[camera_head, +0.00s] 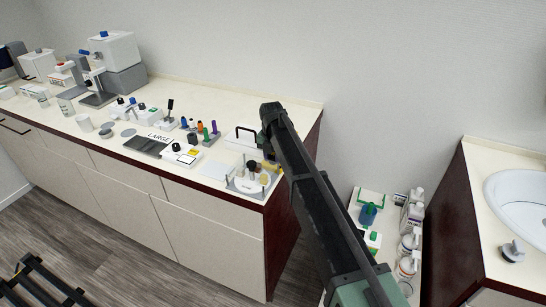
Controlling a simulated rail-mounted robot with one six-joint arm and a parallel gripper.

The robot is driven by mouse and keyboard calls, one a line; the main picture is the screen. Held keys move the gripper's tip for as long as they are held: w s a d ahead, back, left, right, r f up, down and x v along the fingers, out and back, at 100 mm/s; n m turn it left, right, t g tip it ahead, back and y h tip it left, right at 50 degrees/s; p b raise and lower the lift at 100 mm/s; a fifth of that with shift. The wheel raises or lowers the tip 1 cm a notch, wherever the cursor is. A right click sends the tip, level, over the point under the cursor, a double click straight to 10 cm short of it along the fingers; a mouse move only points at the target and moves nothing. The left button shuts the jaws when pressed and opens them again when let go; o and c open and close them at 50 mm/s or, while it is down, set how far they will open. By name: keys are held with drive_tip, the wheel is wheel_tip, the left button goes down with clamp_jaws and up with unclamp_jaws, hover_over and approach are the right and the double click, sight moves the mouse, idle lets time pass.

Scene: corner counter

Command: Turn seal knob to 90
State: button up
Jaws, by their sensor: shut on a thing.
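My arm reaches up from the bottom right to the right end of the counter. My gripper (269,152) points down over a grey-white fixture (241,189) near the counter's front right corner. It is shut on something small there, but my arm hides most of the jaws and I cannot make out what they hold. The fixture bears several small posts, with a dark knob (252,165) and a yellow one (264,179). I cannot tell which part is the seal knob, nor read any angle mark.
Left of the fixture are a white panel (187,158), a dark tray marked LARGE (147,147) and several coloured upright tools (205,132). A black-handled white box (238,140) stands behind. Bottles (408,245) are in the gap to the right, before a sink counter (485,210).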

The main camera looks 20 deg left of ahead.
sight(272, 156)
drive_tip(key=m, duration=0.3)
drive_tip(key=o, duration=0.9)
wheel_tip(272, 156, up, 11)
drive_tip(key=p, duration=1)
drive_tip(key=shift+a+f+p, duration=0.15)
drive_tip(key=shift+p, duration=0.25)
